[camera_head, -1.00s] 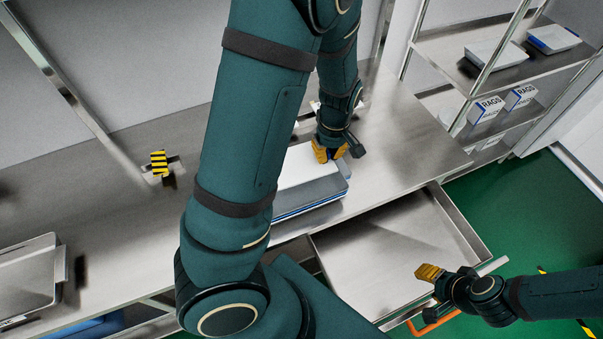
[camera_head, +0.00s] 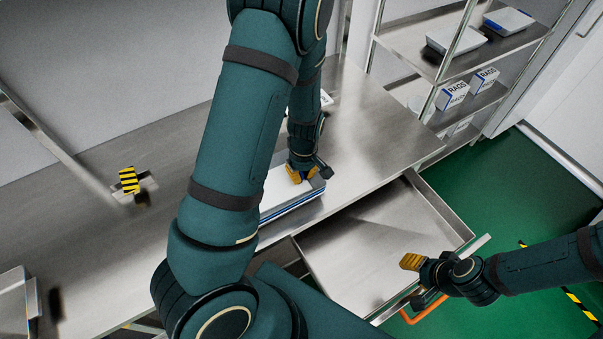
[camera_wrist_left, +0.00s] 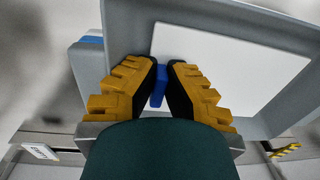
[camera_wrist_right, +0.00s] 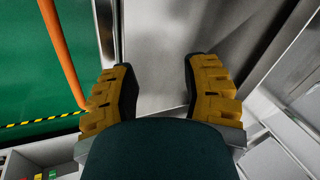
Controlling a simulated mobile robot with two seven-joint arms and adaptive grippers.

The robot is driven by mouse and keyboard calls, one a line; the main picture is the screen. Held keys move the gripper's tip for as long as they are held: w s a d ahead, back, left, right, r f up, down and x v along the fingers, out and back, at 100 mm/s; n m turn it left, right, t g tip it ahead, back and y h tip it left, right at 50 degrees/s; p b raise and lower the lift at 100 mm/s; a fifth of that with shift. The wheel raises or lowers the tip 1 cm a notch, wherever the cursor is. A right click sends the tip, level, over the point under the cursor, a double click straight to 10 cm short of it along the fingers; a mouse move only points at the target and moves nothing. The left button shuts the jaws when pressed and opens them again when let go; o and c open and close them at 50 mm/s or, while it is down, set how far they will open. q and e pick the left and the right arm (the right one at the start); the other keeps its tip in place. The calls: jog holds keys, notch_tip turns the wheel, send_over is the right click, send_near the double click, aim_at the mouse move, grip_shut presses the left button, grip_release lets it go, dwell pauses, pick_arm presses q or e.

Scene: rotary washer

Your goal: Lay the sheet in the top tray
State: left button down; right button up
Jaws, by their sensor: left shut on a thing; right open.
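A grey tray stack (camera_head: 292,208) with blue edging stands on the steel bench, partly hidden by my left arm. In the left wrist view, a white sheet (camera_wrist_left: 230,68) lies flat inside a grey tray rim (camera_wrist_left: 240,18). My left gripper (camera_head: 300,176) reaches down at the stack's far right part. Its fingers are shut on a small blue tab (camera_wrist_left: 158,86) at the sheet's near edge; I cannot tell whether the tab belongs to sheet or tray. My right gripper (camera_head: 408,268) is open and empty beside the pulled-out drawer (camera_head: 365,250).
The drawer is empty, with an orange handle (camera_head: 424,310). A yellow-black striped block (camera_head: 129,180) stands on the bench (camera_head: 380,120). Another metal tray (camera_head: 12,300) is at the lower left. Shelves at the upper right hold trays (camera_head: 458,38) and rag boxes (camera_head: 452,94).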

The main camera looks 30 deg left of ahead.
pick_arm(q)
jog(key=shift+f, duration=0.15)
jog(key=c, duration=1.1)
grip_release()
jog(key=shift+c, duration=0.2)
notch_tip(320, 180, up, 12)
jog(key=p, duration=0.2)
jog(key=shift+w+d+r, duration=0.15)
jog(key=shift+w+r, duration=0.05)
jog(key=shift+w, duration=0.05)
jog(key=shift+f, duration=0.1)
